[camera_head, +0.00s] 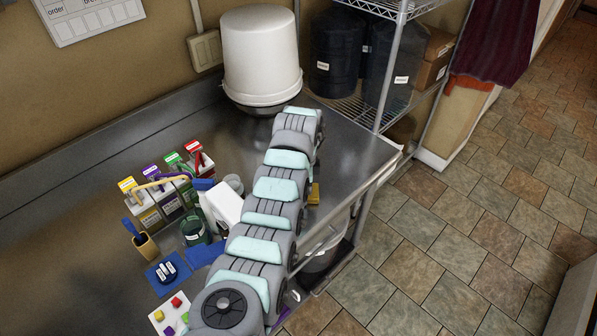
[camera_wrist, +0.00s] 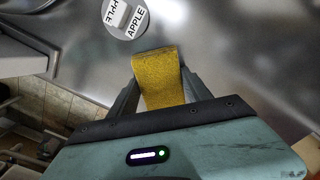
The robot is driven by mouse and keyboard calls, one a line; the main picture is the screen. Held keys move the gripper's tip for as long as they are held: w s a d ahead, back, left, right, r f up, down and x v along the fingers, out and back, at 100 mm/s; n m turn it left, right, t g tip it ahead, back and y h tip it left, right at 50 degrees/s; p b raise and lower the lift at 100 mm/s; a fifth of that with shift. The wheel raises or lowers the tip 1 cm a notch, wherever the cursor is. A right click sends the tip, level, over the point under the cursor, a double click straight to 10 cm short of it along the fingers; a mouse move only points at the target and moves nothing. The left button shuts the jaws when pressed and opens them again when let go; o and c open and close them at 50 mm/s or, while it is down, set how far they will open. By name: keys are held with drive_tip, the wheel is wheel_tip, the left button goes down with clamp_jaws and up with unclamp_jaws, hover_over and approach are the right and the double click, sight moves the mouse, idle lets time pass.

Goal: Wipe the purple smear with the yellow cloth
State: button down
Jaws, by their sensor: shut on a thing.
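The yellow cloth (camera_wrist: 160,78) is gripped between the two fingers of my gripper (camera_wrist: 158,88) in the wrist view, with its flat end sticking out ahead over the steel table. In the head view a small part of the yellow cloth (camera_head: 314,194) shows just right of my arm, near the table's right edge. My gripper is otherwise hidden behind my arm there. I cannot tell whether the cloth touches the table. I see no purple smear on the bare steel in either view; my arm covers part of the table.
A large white bucket (camera_head: 262,52) stands at the back of the steel table (camera_head: 345,140). Bottles, a blue-handled tool and a green mug (camera_head: 194,232) crowd the area left of my arm. Shelving stands behind right.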

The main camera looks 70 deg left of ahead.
drive_tip(key=shift+r+p, duration=0.3)
drive_tip(key=shift+r, duration=4)
